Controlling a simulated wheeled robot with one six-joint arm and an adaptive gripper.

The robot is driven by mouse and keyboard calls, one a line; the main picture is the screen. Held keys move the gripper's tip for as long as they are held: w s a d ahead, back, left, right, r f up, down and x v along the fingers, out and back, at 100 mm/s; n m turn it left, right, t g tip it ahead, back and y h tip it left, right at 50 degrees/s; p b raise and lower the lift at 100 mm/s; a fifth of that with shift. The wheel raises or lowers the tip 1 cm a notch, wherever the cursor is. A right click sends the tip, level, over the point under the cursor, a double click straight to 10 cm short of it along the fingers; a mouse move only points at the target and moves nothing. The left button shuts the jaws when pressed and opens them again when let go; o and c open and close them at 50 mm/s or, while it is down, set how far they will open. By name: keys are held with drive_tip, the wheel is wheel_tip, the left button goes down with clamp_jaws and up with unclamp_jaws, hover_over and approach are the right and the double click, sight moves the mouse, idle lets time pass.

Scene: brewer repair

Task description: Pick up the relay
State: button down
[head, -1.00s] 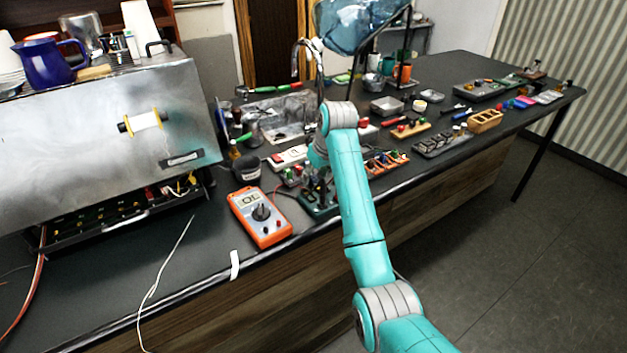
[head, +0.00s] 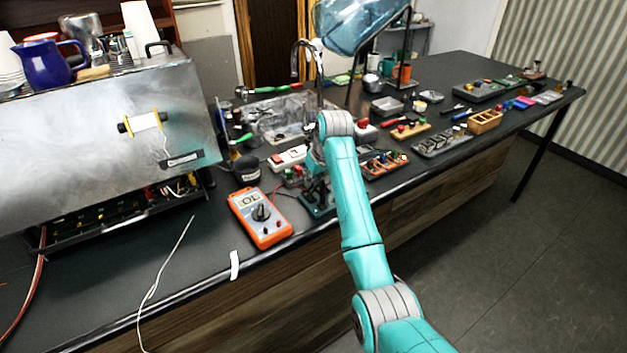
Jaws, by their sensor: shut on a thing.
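My teal arm reaches over the counter. My gripper (head: 316,186) points down at a green test stand or board (head: 318,209) near the counter's front edge, right of the orange multimeter. The gripper is small, dark and partly hidden by my wrist. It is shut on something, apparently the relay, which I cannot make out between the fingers. I cannot tell whether the held thing touches the board.
The orange multimeter (head: 260,217) lies just left of the gripper. A red-and-white power strip (head: 288,158) is behind it. A parts rack (head: 384,163) and a grey tray (head: 442,143) stand to the right. The brewer (head: 100,120) is at the left.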

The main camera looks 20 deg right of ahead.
wheel_tip(320, 180, up, 10)
idle(0.5)
